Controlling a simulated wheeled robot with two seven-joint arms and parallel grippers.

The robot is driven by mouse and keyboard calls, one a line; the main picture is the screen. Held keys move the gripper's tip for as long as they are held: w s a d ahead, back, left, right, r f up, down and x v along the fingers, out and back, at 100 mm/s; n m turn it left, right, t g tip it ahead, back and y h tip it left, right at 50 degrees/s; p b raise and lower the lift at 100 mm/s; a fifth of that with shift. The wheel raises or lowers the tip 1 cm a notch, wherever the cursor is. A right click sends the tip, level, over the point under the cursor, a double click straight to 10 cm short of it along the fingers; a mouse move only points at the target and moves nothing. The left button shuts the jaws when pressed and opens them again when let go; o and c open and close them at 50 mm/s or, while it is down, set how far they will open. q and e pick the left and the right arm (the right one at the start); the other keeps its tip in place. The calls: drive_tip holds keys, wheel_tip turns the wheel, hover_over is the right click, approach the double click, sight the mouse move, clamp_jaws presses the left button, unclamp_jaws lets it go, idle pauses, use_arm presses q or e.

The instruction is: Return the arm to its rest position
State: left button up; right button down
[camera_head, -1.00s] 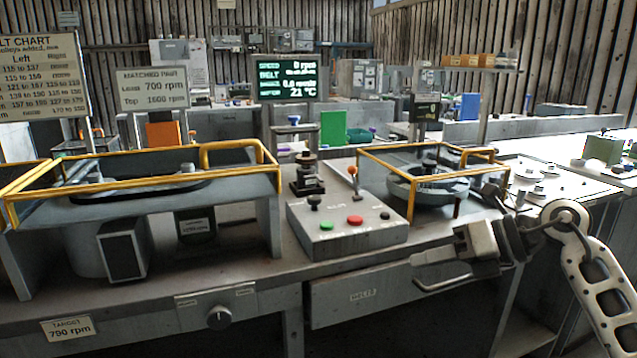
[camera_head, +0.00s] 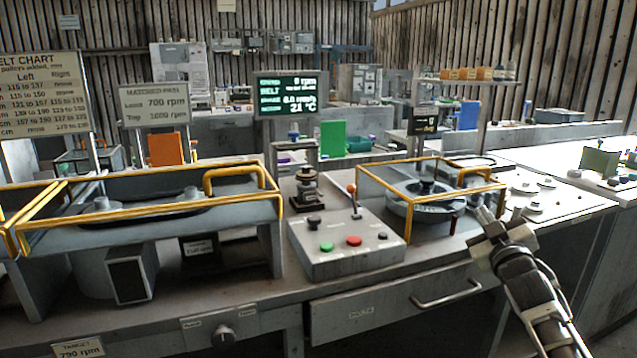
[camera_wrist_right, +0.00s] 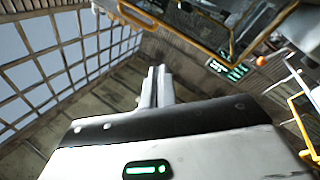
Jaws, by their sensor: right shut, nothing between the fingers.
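My right gripper (camera_head: 482,213) is in front of the bench at the right, beside the right yellow guard frame, with its fingers pointing up and a little left. Its fingers are together and hold nothing. In the right wrist view the two fingers (camera_wrist_right: 156,85) lie side by side against the wooden wall and windows. My right arm (camera_head: 545,315) comes in from the bottom right. My left gripper is not in view.
The control box (camera_head: 345,245) has green and red buttons and an orange-tipped lever. Yellow guard frames (camera_head: 430,203) stand right and left (camera_head: 150,225) on the bench. A white table (camera_head: 560,200) is at the right.

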drive_tip(key=s+a+f+m+g+y, duration=0.1)
drive_tip(key=s+a+f+g, duration=0.2)
drive_tip(key=f, duration=0.4)
drive_tip(key=s+a+f+m+g, duration=0.1)
drive_tip(key=s+a+f, duration=0.2)
drive_tip(key=s+f, duration=0.4)
drive_tip(key=s+a+f+m+g+y, duration=0.1)
drive_tip(key=s+a+f+g, duration=0.2)
drive_tip(key=f, duration=0.5)
drive_tip(key=s+a+f+y, duration=0.1)
drive_tip(key=s+a+f, duration=0.1)
drive_tip(key=s, duration=0.6)
drive_tip(key=s+a+f+g, duration=0.1)
drive_tip(key=s+a+f, duration=0.1)
drive_tip(key=s+a, duration=0.3)
drive_tip(key=s+a+f+g+y, duration=0.1)
drive_tip(key=s+a+f, duration=0.1)
drive_tip(key=s, duration=0.9)
drive_tip(key=shift+s+a+m+y, duration=0.3)
drive_tip(key=shift+s+a+m, duration=0.1)
drive_tip(key=shift+a, duration=0.5)
